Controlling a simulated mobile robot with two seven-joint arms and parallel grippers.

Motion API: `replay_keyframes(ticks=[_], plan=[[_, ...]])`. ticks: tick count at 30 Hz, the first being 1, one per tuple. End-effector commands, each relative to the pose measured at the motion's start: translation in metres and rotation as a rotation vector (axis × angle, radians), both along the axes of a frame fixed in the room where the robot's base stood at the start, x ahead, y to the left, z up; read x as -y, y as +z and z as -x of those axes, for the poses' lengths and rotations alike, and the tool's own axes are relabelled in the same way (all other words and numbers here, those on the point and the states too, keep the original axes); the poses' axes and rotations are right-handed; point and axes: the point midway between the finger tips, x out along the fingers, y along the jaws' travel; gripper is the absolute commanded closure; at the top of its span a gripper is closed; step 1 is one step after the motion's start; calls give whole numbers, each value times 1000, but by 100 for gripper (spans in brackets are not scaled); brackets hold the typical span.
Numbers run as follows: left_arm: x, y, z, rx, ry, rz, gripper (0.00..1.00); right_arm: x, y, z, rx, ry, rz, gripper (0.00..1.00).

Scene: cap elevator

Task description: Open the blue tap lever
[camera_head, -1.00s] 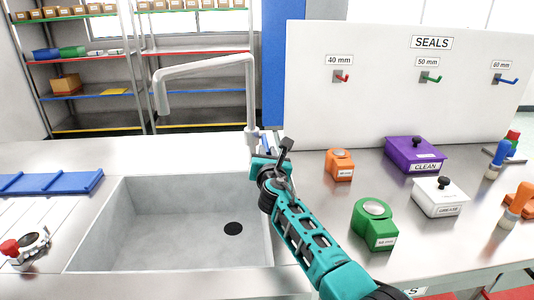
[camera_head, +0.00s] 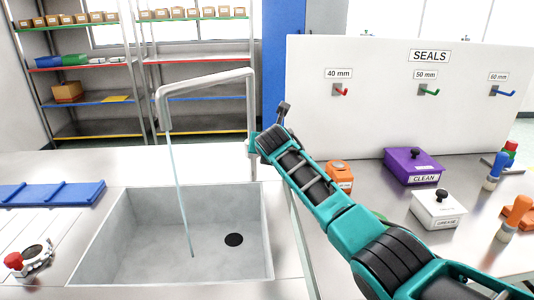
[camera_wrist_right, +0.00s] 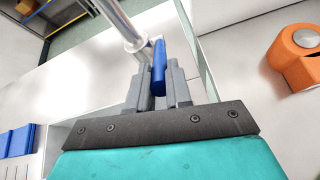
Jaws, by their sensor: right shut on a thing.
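The grey tap (camera_head: 251,110) stands behind the sink, its spout arching left. A thin stream of water (camera_head: 178,190) runs from the spout into the sink (camera_head: 155,215). The blue tap lever (camera_wrist_right: 158,66) shows in the right wrist view beside the tap's column, between the two grey fingers of my right gripper (camera_wrist_right: 159,86). The gripper is shut on the lever. In the head view my right gripper (camera_head: 257,144) is at the tap's base, and its arm hides the lever. My left gripper is not in view.
Right of my arm stand an orange seal holder (camera_head: 338,174), a purple CLEAN box (camera_head: 412,166) and a white GREASE box (camera_head: 438,209). The SEALS board (camera_head: 390,125) rises behind them. A blue tray (camera_head: 50,194) lies left of the sink.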

Motion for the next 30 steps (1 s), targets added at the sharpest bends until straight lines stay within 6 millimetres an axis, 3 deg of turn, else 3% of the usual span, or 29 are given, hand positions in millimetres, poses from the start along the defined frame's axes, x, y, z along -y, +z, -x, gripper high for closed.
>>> replay_keyframes(ticks=[9,27,28,30], plan=[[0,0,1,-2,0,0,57,0,11,-7,-98,-2,0,100],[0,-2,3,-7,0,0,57,1,13,-8,-123,-3,-2,100],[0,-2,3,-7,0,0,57,1,13,-8,-123,-3,-2,78],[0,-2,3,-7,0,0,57,1,13,-8,-123,-3,-2,71]])
